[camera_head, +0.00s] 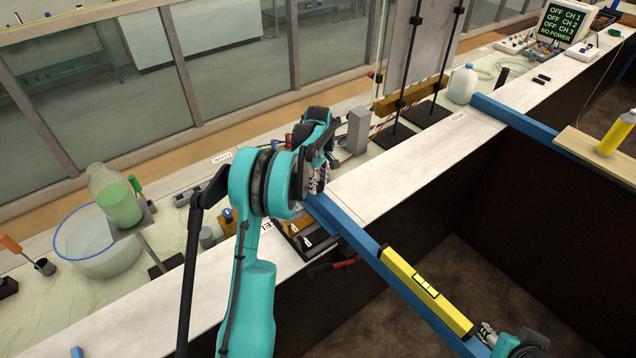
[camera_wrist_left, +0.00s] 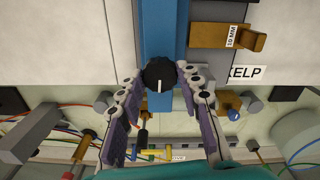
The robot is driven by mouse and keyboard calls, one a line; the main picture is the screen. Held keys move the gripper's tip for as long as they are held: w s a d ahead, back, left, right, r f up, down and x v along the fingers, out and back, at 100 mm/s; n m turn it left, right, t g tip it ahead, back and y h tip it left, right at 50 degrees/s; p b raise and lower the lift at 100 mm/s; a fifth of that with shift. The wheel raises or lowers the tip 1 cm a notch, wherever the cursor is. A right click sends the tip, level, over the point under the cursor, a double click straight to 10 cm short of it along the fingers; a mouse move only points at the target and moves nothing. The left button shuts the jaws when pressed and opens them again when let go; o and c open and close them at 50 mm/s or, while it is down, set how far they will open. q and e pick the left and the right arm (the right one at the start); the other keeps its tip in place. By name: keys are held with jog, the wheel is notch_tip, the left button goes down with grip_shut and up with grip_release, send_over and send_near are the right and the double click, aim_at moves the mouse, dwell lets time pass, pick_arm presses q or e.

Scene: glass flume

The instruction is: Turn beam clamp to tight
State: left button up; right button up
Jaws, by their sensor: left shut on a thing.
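The beam clamp shows in the left wrist view as a round black knob (camera_wrist_left: 159,74) with a white pointer line, on the blue beam (camera_wrist_left: 163,25). The pointer line runs toward the bottom of that view. My left gripper (camera_wrist_left: 160,80) has its fingertips on either side of the knob and is shut on it. In the head view my left gripper (camera_head: 318,185) is at the far end of the blue beam (camera_head: 345,228), and my own wrist hides the knob. My right gripper (camera_head: 487,336) is at the beam's near end, partly cut off; its jaws are unclear.
A yellow level (camera_head: 425,290) lies on the beam. A brass block labelled 10 MM (camera_wrist_left: 225,36) and a KELP label (camera_wrist_left: 246,73) are beside the knob. A bottle of green liquid (camera_head: 117,200) stands left of my arm. A grey box (camera_head: 358,131) stands behind the gripper. Dark open flume lies below.

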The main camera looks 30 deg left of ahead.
pick_arm(q)
jog(key=m+b, duration=0.1)
jog(key=m, duration=0.3)
jog(key=shift+m+b, duration=0.3)
jog(key=m+b, duration=0.1)
jog(key=m, duration=0.8)
jog(key=shift+b, duration=0.35)
jog(key=m, duration=0.4)
jog(key=shift+m, duration=0.3)
jog(key=m, duration=0.4)
jog(key=shift+b, duration=0.4)
jog(key=m, duration=0.9)
jog(key=shift+r+m+b, duration=0.1)
jog(key=shift+m+b, duration=0.2)
jog(key=shift+m, duration=1.8)
